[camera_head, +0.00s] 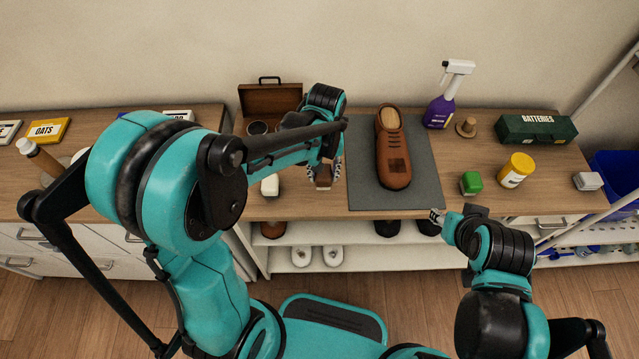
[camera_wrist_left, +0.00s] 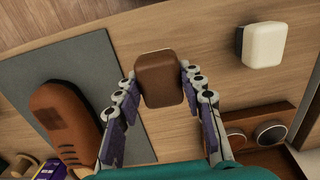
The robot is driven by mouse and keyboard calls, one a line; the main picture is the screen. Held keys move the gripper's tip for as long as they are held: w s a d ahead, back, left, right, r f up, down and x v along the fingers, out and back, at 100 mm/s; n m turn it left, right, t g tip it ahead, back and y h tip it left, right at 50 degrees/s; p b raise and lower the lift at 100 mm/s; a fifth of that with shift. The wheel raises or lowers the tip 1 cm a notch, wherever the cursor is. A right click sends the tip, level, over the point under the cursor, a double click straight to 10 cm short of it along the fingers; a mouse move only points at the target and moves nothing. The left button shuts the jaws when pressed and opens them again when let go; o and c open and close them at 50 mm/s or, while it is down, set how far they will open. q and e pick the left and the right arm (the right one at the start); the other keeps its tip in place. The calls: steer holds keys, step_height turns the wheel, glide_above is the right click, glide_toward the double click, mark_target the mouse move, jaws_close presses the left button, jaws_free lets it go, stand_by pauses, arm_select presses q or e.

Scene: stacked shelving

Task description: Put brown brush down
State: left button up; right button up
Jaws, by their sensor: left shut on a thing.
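The brown brush (camera_wrist_left: 158,78) is a small rounded brown block between the fingertips of my left gripper (camera_wrist_left: 157,86) in the left wrist view. In the head view my left gripper (camera_head: 324,176) is shut on the brush (camera_head: 322,178), over the wooden counter just left of the grey mat. I cannot tell whether the brush touches the counter. My right gripper (camera_head: 437,215) is at the counter's front edge, by the mat's right front corner. Its fingers are too small to read.
A brown shoe (camera_head: 393,150) lies on the grey mat (camera_head: 425,190). A white block (camera_head: 270,185) and an open brown box (camera_head: 270,98) are to the left.

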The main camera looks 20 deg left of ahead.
arm_select(q)
steer(key=shift+a+f, duration=0.4)
step_height(320, 180, down, 4)
steer(key=shift+r+b, duration=0.1)
steer(key=shift+b, duration=0.9)
steer(key=shift+r, duration=0.1)
steer(key=shift+s, duration=0.1)
steer(key=o, duration=0.8)
steer(key=shift+f, duration=0.2)
steer(key=o, duration=0.4)
steer(key=shift+r, duration=0.15)
